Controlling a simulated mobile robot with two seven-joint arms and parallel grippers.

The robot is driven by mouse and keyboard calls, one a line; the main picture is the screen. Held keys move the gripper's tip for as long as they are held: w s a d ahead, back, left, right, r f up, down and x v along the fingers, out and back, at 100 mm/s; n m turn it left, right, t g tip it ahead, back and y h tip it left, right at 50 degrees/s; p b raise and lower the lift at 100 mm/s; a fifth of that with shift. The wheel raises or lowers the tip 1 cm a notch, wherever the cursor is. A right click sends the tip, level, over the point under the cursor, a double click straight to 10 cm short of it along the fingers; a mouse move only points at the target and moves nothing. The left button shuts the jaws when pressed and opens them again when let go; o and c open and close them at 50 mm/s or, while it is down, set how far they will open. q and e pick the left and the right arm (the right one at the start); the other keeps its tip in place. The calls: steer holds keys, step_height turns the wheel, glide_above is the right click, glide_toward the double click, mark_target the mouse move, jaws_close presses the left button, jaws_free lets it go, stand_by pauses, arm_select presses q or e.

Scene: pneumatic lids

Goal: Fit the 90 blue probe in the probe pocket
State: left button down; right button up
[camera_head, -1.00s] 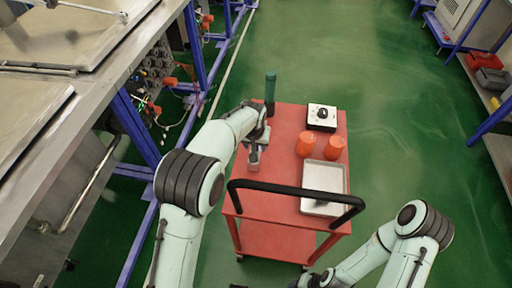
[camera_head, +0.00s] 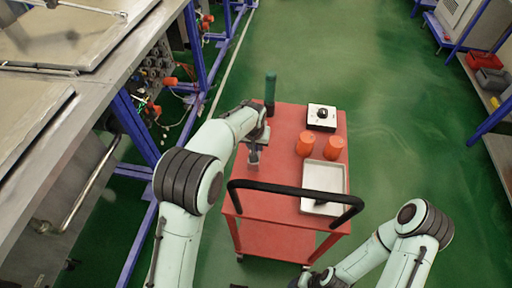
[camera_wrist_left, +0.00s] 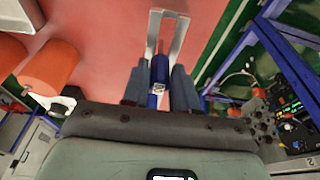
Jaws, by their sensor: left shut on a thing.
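My left gripper (camera_wrist_left: 160,88) is shut on the blue probe (camera_wrist_left: 160,70), which sits between its two fingers with a small white label facing the wrist camera. A pale U-shaped metal bracket (camera_wrist_left: 153,35), possibly the probe pocket, lies just past the probe's tip over the red cart top. I cannot tell whether the probe has entered it. In the head view my left gripper (camera_head: 255,147) is over the left side of the cart, with the grey bracket (camera_head: 253,166) just below it; the probe is too small to make out. My right gripper (camera_head: 318,280) is at the bottom edge, its fingers unclear.
The red cart (camera_head: 285,180) has a black handle (camera_head: 290,187) along its near side. It carries two orange cups (camera_head: 305,144), a white box with a black knob (camera_head: 322,117), a metal tray (camera_head: 323,178) and a green cylinder (camera_head: 270,88) at its far-left corner. Steel benches stand left.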

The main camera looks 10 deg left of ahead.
arm_select(q)
steer(key=shift+w+r+p+v, duration=0.1)
steer(key=shift+w+p+v, duration=0.3)
steer(key=shift+v, duration=0.75)
steer(key=shift+w+r+p+v, duration=0.15)
steer(key=shift+p+v, duration=0.45)
steer(key=shift+v, duration=0.5)
steer(key=shift+w+f+p+v, duration=0.1)
steer(key=shift+w+p+v, duration=0.3)
steer(key=shift+v, duration=0.75)
steer(key=shift+s, duration=0.1)
arm_select(e)
steer(key=w+r, duration=0.3)
steer(key=r, duration=0.1)
steer(key=shift+w, duration=0.2)
arm_select(q)
steer(key=shift+s, duration=0.1)
arm_select(e)
steer(key=shift+s, duration=0.1)
